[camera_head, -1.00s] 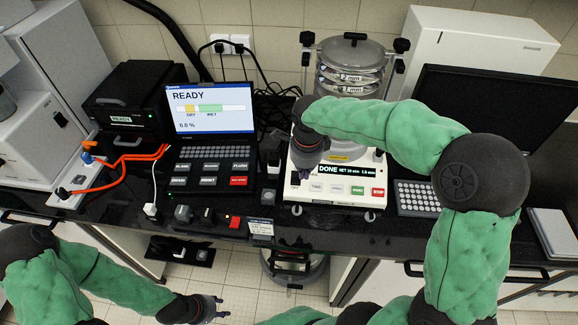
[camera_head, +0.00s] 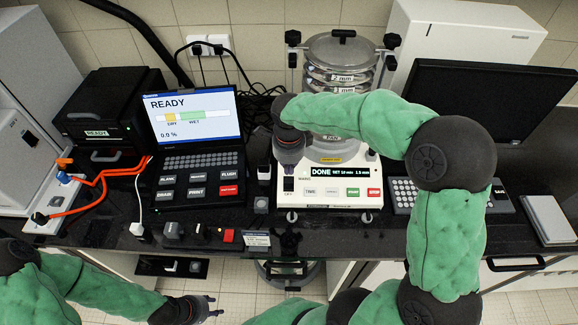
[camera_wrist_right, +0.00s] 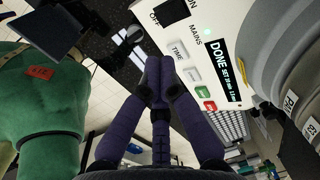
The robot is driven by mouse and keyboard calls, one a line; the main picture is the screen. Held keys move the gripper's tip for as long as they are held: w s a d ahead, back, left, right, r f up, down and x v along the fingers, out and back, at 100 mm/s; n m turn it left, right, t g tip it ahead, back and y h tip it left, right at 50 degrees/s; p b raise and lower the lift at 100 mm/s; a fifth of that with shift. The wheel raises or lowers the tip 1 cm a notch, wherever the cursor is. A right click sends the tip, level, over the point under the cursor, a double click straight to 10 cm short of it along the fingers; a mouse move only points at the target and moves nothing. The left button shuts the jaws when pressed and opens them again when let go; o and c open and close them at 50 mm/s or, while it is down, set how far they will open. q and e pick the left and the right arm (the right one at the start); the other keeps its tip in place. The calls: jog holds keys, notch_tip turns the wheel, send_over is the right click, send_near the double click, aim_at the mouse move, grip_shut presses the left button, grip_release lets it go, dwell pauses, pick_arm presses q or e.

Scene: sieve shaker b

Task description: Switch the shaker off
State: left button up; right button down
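My right gripper (camera_head: 290,168) is just above and behind this switch. In the right wrist view its fingers (camera_wrist_right: 160,66) are together and empty, with a gap in the picture below the switch. My left gripper (camera_head: 217,308) is low in front of the bench; its finger opening is unclear.
An instrument with a READY screen (camera_head: 192,117) stands left of the shaker. A dark monitor (camera_head: 490,115) and keyboard (camera_head: 404,196) are at the right.

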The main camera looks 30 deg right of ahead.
aim_at(289, 189)
jog(key=f, duration=0.7)
jog(key=w+f+b, duration=0.1)
jog(key=f, duration=0.2)
jog(key=shift+d+f, duration=0.3)
jog(key=shift+s+f+b, duration=0.1)
jog(key=shift+f+b, duration=0.4)
jog(key=shift+b, duration=0.4)
jog(key=shift+r, duration=0.25)
jog(key=shift+r+p, duration=0.5)
jog(key=shift+r, duration=0.25)
jog(key=shift+r, duration=0.1)
